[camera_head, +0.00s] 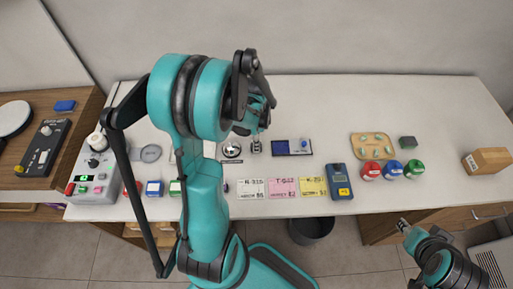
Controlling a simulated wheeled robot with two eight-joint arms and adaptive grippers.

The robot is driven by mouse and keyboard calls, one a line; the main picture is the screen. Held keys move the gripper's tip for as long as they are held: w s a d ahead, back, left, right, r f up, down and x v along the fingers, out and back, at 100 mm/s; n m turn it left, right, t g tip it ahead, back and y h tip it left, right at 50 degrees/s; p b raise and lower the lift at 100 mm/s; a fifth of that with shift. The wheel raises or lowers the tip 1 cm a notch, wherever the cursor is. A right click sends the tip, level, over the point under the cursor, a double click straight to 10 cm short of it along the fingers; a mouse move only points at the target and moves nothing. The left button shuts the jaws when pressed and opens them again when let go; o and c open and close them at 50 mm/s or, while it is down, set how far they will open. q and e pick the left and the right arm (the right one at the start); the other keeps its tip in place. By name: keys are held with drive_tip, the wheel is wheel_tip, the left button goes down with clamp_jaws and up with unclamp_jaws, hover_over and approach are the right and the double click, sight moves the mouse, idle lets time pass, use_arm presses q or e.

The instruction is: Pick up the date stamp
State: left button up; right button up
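My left gripper (260,132) is over the counter, left of centre, pointing down. Its fingers are small and dark here, and I cannot tell whether they are open or around something. A small grey upright item (257,148), possibly the date stamp, is right at or just below the fingertips; touching or apart is unclear. A dark blue pad (281,147) lies just to the right of it. My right gripper (404,226) is low at the right, off the counter's front edge and far from these things; its finger state is too small to tell.
The white counter (340,100) is clear at the back. In front lie label cards (284,187), a blue meter (339,181) and red, blue and green jars (392,169). A wooden tray (372,146) and wooden box (487,161) are at the right. A bin (311,230) stands below.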

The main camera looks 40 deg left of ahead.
use_arm(q)
drive_tip(key=shift+f, duration=0.75)
clamp_jaws()
drive_tip(key=shift+r, duration=0.15)
wheel_tip(320, 180, up, 5)
drive_tip(key=shift+f+p, duration=0.2)
drive_tip(key=shift+p, duration=0.7)
drive_tip(key=w+d+r+p, duration=0.2)
drive_tip(key=w+d+r, duration=0.4)
drive_tip(key=d, duration=0.4)
drive_tip(key=shift+r, duration=0.15)
